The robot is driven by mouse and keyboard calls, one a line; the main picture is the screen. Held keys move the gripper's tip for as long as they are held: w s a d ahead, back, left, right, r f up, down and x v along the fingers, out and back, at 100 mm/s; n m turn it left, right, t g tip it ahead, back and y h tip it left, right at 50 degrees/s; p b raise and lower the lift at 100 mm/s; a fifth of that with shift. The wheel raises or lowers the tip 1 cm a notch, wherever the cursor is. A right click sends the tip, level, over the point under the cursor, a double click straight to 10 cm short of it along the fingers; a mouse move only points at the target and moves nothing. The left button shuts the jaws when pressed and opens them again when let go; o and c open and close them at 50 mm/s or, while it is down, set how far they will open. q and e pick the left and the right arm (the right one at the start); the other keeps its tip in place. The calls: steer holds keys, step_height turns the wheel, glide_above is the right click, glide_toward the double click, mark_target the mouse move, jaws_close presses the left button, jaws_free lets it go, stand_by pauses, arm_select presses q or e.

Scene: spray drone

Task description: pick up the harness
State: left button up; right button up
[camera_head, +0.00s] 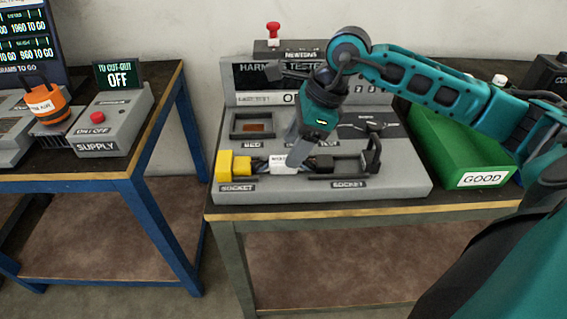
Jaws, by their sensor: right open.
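The harness (278,162) lies across the front of the grey harness tester (400,189). It shows a white label around its dark cable. A yellow block (232,166) is at its left end, by a plate marked SOCKET. Its right end runs to a dark socket with an upright black lever (373,152). My right gripper (291,166) reaches down from above with its fingers at the cable, just right of the label. It is open; its fingers hide part of the cable, and I cannot tell whether they touch it. My left gripper is out of view.
A green bin (455,143) marked GOOD stands right of the tester. A red knob (273,32) rises behind the tester. On the left blue-framed table are a grey supply box (113,118) with a red button and an orange wrapped item (47,103). A gap separates the tables.

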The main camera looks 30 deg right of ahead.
mark_target(284, 158)
steer(key=x, duration=0.4)
steer(key=shift+w+a+f, duration=0.1)
steer(key=shift+a+f, duration=0.05)
steer(key=shift+a, duration=0.1)
steer(key=shift+c, duration=0.2)
steer(key=c, duration=1.1)
